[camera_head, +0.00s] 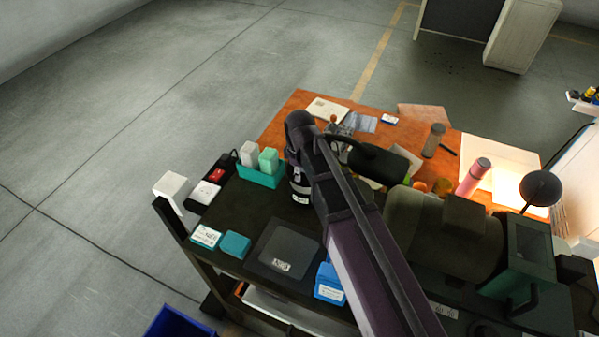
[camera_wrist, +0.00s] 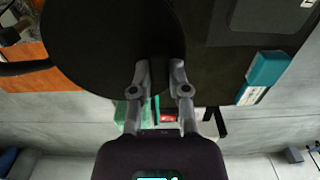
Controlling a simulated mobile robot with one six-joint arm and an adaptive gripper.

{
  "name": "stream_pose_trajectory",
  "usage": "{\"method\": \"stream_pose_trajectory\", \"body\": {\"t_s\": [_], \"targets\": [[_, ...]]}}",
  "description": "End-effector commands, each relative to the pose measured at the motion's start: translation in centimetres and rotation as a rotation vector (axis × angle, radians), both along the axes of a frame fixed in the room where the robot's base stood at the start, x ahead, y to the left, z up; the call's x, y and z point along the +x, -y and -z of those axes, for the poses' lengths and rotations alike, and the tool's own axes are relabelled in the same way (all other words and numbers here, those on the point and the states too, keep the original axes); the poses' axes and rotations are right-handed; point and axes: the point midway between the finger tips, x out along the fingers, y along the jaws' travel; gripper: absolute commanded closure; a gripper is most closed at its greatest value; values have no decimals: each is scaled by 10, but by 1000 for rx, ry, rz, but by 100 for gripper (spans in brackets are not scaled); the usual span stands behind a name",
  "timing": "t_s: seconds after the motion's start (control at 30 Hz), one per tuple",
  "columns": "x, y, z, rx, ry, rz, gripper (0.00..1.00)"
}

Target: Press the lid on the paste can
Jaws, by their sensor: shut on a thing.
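In the head view the paste can appears to be the dark can with a white label (camera_head: 299,188), standing on the dark bench beside my arm. My arm covers part of the can and its top. My fingers and the lid cannot be made out there. Whether the lid touches the can, I cannot tell.
A dark square pad (camera_head: 283,246), a teal box (camera_head: 235,245) and a blue box (camera_head: 329,283) lie nearer. An orange-brown table (camera_head: 285,118) with several small things adjoins behind.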

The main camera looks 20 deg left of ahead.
Motion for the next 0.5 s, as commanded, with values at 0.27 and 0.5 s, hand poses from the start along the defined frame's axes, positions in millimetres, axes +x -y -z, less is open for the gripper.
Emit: {"method": "stream_pose_trajectory", "body": {"t_s": [0.27,0.5], "targets": [[0,0,22,0,0,1,100],[0,1,31,0,0,1,100]]}}
